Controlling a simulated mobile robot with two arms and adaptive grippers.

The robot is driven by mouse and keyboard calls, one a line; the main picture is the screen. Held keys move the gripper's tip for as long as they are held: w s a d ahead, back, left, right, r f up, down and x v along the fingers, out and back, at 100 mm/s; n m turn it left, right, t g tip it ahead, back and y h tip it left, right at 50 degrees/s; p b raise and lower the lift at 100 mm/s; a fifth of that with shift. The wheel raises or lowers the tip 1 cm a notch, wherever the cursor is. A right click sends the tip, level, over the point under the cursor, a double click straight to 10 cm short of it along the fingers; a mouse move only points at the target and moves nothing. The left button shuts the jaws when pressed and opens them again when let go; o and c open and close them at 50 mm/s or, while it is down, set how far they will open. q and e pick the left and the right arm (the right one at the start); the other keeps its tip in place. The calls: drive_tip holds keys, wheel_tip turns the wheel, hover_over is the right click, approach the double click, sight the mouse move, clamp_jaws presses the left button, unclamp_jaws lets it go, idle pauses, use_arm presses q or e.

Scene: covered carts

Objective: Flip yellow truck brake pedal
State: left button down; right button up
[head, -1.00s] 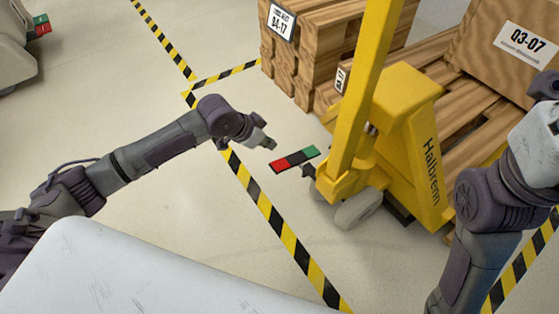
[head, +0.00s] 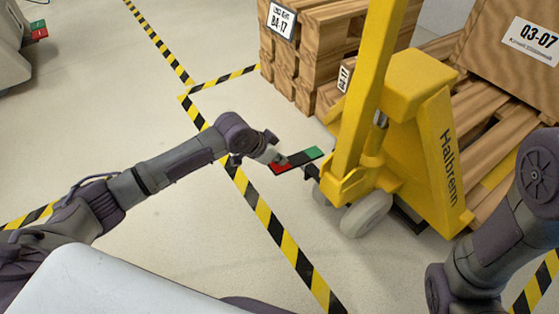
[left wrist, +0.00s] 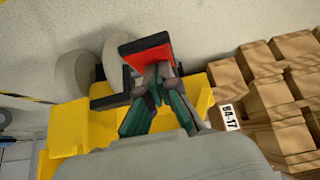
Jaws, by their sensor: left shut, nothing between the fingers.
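The brake pedal (head: 298,161) is a flat bar with a red end on the left, a black middle and a green end on the right. It sits low on the yellow pallet truck (head: 415,130), beside its wheels. My left gripper (head: 281,158) is shut and empty at the pedal's red end. In the left wrist view, the closed fingertips (left wrist: 157,84) lie against or just in front of the red pad (left wrist: 146,48); I cannot tell if they touch. The green end is not visible there. My right arm shows at the right of the head view, but its gripper is out of view.
The truck's yellow handle (head: 362,90) rises just right of the pedal. Wooden pallets (head: 310,60) are stacked behind, and a box (head: 510,45) sits on a pallet at the right.

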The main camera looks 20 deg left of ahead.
sight(274, 167)
use_arm(q)
drive_tip(key=shift+s+a+f+t+h+p, duration=0.1)
drive_tip(key=shift+s+f+t+h+p, duration=0.2)
drive_tip(key=shift+t+p, duration=0.15)
drive_tip(key=shift+s+a+f+t+h, duration=0.15)
drive_tip(key=shift+f+t+h, duration=0.1)
drive_tip(key=shift+f+t, duration=0.15)
drive_tip(key=shift+s+a+f+t+h, duration=0.1)
drive_tip(key=shift+f+t+h, duration=0.15)
drive_tip(key=shift+f, duration=0.15)
drive_tip(key=shift+f+p, duration=0.1)
drive_tip(key=shift+p, duration=0.35)
drive_tip(key=shift+f, duration=0.2)
drive_tip(key=shift+a, duration=0.1)
